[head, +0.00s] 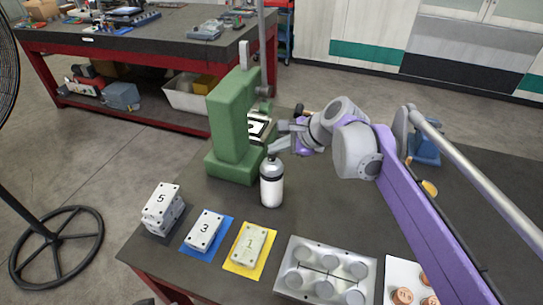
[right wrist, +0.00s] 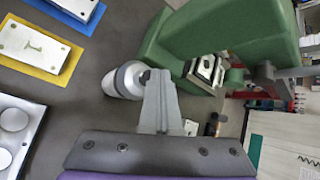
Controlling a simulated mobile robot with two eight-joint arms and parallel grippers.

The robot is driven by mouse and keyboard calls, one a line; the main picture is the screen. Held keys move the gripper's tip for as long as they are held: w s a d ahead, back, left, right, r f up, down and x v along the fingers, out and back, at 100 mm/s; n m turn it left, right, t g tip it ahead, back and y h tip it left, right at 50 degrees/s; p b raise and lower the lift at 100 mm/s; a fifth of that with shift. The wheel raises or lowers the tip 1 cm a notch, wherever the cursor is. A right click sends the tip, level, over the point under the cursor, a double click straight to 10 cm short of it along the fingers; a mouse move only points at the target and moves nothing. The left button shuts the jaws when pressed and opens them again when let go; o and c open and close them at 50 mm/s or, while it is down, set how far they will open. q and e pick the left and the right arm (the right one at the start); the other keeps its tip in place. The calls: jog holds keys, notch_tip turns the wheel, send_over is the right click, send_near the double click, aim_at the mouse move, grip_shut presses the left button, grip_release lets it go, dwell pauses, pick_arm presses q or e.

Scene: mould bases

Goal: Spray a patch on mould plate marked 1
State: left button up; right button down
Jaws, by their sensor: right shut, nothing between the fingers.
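A white spray bottle (head: 271,188) with a dark collar stands upright on the dark table, in front of the green press. My right gripper (head: 284,132) is shut and empty, close above and behind the bottle's top. In the right wrist view the shut fingers (right wrist: 159,85) are beside the bottle (right wrist: 124,80) and overlap its top; I cannot tell whether they touch. The plate marked 1 (head: 249,244) lies on a yellow mat (head: 234,264), nearer the front edge; it also shows in the right wrist view (right wrist: 33,46). My left gripper is not seen.
A plate marked 3 (head: 204,231) lies on a blue mat (head: 190,246), left of plate 1. A stack topped by a plate marked 5 (head: 161,199) stands further left. The green press (head: 228,130) is behind the bottle. A metal mould tray (head: 325,270) is at the front right.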

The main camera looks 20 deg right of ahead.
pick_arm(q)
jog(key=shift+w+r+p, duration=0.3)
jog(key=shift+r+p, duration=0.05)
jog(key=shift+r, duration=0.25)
pick_arm(e)
jog(key=shift+w+r, duration=0.1)
jog(key=shift+r, duration=0.65)
jog(key=shift+r+p, duration=0.3)
jog(key=shift+r, duration=0.3)
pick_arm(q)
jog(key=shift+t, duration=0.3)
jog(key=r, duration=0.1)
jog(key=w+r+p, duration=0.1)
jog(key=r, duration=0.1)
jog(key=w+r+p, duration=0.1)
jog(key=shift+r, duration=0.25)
pick_arm(e)
notch_tip(320, 180, up, 5)
jog(key=shift+f, duration=0.1)
dwell(0.6)
